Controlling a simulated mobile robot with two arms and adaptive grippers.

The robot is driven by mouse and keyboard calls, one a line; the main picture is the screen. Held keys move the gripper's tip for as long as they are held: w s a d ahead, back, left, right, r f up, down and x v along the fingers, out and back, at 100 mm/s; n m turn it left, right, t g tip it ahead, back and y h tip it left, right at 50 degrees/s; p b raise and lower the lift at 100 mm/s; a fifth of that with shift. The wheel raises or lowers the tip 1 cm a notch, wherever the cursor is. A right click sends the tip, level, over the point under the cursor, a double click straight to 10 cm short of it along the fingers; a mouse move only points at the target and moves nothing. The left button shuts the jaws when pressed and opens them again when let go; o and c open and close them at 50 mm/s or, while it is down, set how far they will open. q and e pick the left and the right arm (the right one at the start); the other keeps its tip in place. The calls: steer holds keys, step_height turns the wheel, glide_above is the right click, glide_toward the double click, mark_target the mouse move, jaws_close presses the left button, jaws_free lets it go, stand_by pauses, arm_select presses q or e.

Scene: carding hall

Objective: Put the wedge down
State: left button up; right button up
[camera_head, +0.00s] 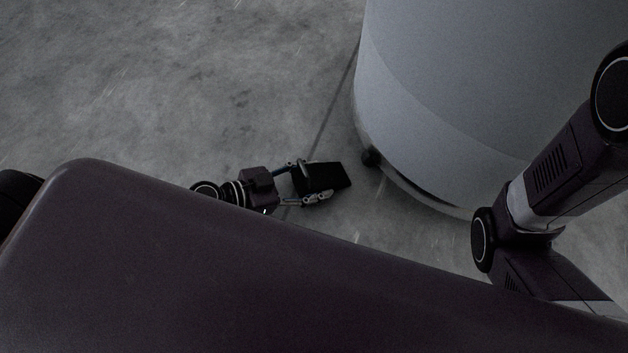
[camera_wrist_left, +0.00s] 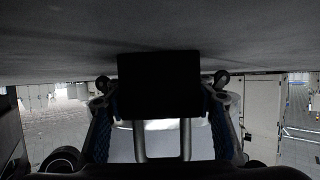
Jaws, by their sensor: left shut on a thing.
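The wedge (camera_head: 325,177) is a small black block in the head view, low over the grey floor beside the big pale cylinder. My left gripper (camera_head: 309,181) is shut on it, with one finger on either side. In the left wrist view the wedge (camera_wrist_left: 158,85) is a dark rectangle between the fingers of my left gripper (camera_wrist_left: 160,95). I cannot tell whether it touches the floor. My right arm shows at the right of the head view, but its gripper is not in view.
The concrete floor (camera_head: 180,80) is bare at the left and behind. White cabinets (camera_wrist_left: 262,115) show at the right in the left wrist view.

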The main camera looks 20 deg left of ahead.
arm_select(q)
steer(key=shift+r, duration=0.1)
steer(key=o, duration=1.5)
steer(key=p+v, duration=0.4)
steer(key=v, duration=0.8)
steer(key=shift+r, duration=0.1)
